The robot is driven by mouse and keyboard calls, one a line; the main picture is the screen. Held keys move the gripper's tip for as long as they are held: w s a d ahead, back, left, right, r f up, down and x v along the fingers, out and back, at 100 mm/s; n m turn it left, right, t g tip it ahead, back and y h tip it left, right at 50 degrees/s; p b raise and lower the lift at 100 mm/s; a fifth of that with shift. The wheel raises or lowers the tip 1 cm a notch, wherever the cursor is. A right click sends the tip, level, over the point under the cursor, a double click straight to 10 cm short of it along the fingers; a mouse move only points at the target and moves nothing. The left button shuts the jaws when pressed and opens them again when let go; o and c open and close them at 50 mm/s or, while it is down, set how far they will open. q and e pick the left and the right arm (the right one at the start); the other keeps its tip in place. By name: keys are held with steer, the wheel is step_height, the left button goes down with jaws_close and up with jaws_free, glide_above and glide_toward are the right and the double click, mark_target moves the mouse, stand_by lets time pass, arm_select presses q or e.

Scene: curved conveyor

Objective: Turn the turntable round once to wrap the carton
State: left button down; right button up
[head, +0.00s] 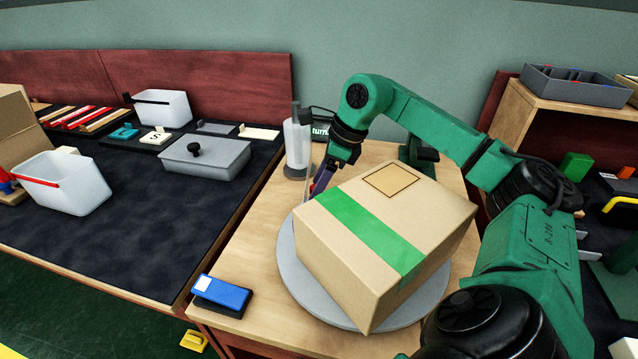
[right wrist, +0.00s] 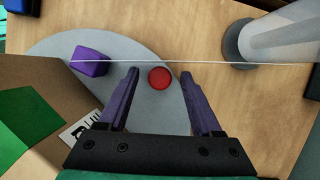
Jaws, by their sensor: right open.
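The brown carton (head: 345,245), with a green tape band and a tan label, sits on the round grey turntable (head: 285,258). In the right wrist view the turntable (right wrist: 55,45) carries a round red knob (right wrist: 160,78) near its edge and a purple block (right wrist: 90,62) beside the carton (right wrist: 50,80). A thin whitish line, apparently film seen edge-on, runs from the white roll (right wrist: 275,38) to the purple block. My right gripper (right wrist: 159,76) is open, with the knob between its finger tips in that picture; contact cannot be told. It also shows behind the carton in the head view (head: 323,178). My left gripper is out of view.
The upright white roll (head: 297,145) stands at the table's back left. A blue stapler-like tool (head: 221,294) lies at the front left. A dark bench (head: 130,215) on the left holds white bins and a grey lidded tray (head: 205,158). A wooden shelf (head: 530,105) stands right.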

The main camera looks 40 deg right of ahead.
steer(key=shift+c, duration=0.3)
jaws_close()
steer(key=shift+r, duration=0.1)
stand_by(1.0)
